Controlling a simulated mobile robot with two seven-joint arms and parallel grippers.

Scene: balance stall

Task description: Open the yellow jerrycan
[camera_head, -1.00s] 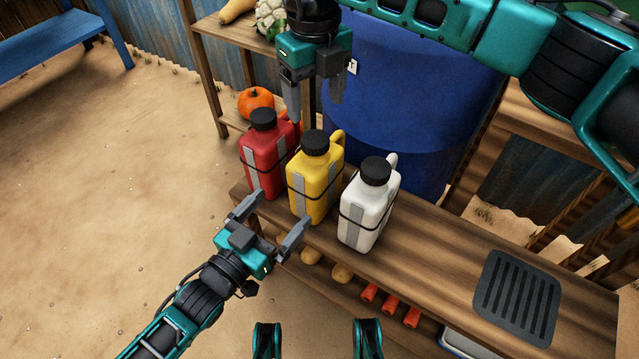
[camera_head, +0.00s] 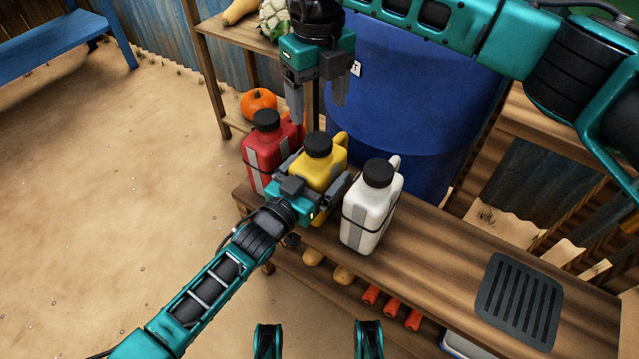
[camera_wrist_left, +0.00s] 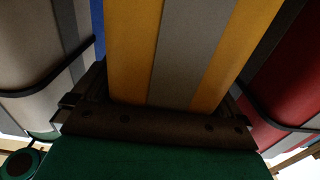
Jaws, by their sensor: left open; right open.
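The yellow jerrycan (camera_head: 326,172) stands upright on the bench between a red and a white jerrycan. Its black cap (camera_head: 318,144) is on. My left gripper (camera_head: 319,180) is open, with its fingers on either side of the yellow jerrycan's body. In the left wrist view the yellow body with its grey strip (camera_wrist_left: 190,55) fills the middle, close to the palm. Whether the fingers touch it I cannot tell. My right gripper (camera_head: 318,105) is open and empty, pointing down above and behind the red and yellow jerrycans.
The red jerrycan (camera_head: 262,158) stands close on the left, the white jerrycan (camera_head: 371,212) close on the right. A blue barrel (camera_head: 410,110) stands behind. A dark slotted mat (camera_head: 518,300) lies on the bench (camera_head: 430,265) at right. Carrots and potatoes lie on the lower shelf.

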